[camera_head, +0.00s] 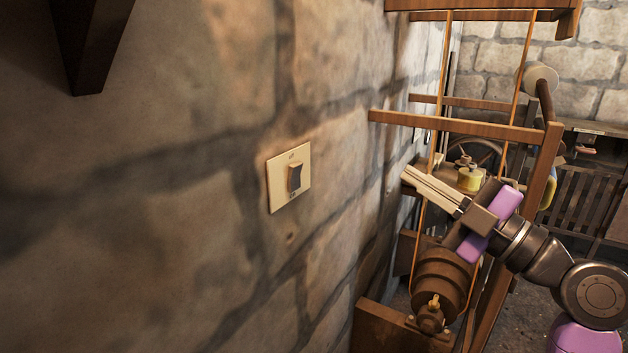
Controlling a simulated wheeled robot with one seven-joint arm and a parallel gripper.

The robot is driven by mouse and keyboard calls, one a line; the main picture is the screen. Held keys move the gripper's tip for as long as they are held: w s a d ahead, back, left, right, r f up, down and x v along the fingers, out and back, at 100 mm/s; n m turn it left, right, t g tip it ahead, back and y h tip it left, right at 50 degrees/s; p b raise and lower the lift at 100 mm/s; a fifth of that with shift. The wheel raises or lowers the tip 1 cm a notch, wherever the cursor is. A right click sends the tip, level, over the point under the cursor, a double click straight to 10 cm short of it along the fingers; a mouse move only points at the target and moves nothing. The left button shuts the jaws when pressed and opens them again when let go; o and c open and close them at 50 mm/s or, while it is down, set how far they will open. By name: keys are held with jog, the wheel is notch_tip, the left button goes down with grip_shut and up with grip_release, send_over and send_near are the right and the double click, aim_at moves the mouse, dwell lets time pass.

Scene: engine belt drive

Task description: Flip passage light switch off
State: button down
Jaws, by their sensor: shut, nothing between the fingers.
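The light switch is a cream plate (276,188) with a dark rocker (295,178) on the stone wall, left of the picture's middle. The rocker's tilt is too small to read surely. My gripper (407,175) is to the right of the switch and apart from it. Its two long pale fingers lie together, shut and empty, pointing left toward the wall. Nothing covers the switch.
A wooden frame (460,127) with belts and a brown pulley (440,275) stands behind and around my gripper on the right. A dark wooden bracket (90,45) juts out at top left. The wall around the switch is clear.

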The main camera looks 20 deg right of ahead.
aim_at(298, 171)
jog(key=s+a+f+n+g+y, duration=0.1)
jog(key=a+f+n+g+y, duration=0.2)
jog(key=n, duration=0.5)
jog(key=shift+s+a+n+g+y, duration=0.3)
jog(key=shift+a+g+y, duration=0.2)
jog(key=shift+a, duration=0.6)
jog(key=p+x, duration=0.5)
jog(key=x, duration=0.7)
jog(key=shift+w+a+r, duration=0.15)
jog(key=shift+w+a, duration=0.05)
jog(key=shift+w, duration=0.1)
jog(key=shift+w+a, duration=0.35)
jog(key=shift+w, duration=0.2)
jog(key=shift+w+a+r+g+h, duration=0.2)
jog(key=shift+r+g+h, duration=0.1)
jog(key=shift+g, duration=0.1)
jog(key=shift+f, duration=0.15)
